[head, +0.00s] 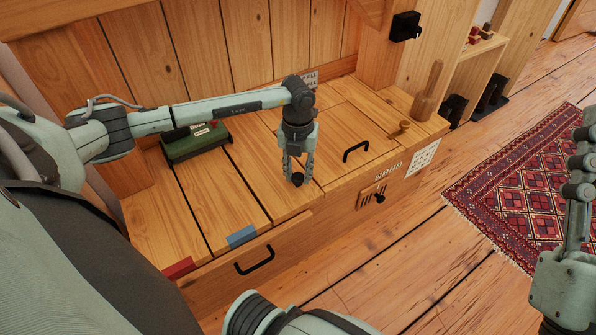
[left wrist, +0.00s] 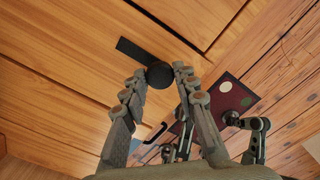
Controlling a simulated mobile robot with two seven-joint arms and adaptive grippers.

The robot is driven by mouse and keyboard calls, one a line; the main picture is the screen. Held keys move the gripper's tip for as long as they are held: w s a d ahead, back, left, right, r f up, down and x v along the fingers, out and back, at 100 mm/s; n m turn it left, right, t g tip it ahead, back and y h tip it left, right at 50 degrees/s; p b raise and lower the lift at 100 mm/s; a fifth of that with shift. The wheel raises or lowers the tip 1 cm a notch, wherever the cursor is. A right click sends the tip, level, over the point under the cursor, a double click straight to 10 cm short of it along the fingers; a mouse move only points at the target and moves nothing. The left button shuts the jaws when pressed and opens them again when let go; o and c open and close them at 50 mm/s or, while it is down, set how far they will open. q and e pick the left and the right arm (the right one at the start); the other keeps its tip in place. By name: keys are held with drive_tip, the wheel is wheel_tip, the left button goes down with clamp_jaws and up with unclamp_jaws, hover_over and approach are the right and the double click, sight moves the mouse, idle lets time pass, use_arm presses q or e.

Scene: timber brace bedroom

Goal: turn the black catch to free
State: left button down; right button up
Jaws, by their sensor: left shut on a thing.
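The black catch (left wrist: 160,75) shows in the left wrist view as a round knob with a flat black bar (left wrist: 132,49) running to the upper left on the wood. In the head view its dark knob (head: 297,180) sits on the bench top near the front edge, and its bar is hidden. My left gripper (head: 297,173) points down over it. Its two fingertips in the left wrist view (left wrist: 159,76) are shut on the sides of the knob. My right gripper (head: 582,150) is partly cut off at the right edge, over the rug side; its opening is unclear.
The bench top bears a green box (head: 195,144), a black lid handle (head: 356,150), a brass knob (head: 403,127) and a wooden peg (head: 428,92). The front has a black drawer handle (head: 254,262) and a slotted plate (head: 371,194). A red rug (head: 520,190) lies right.

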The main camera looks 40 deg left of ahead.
sight(298, 176)
use_arm(q)
drive_tip(key=c, duration=1.2)
unclamp_jaws()
wheel_tip(298, 176, up, 12)
drive_tip(key=shift+r, duration=0.1)
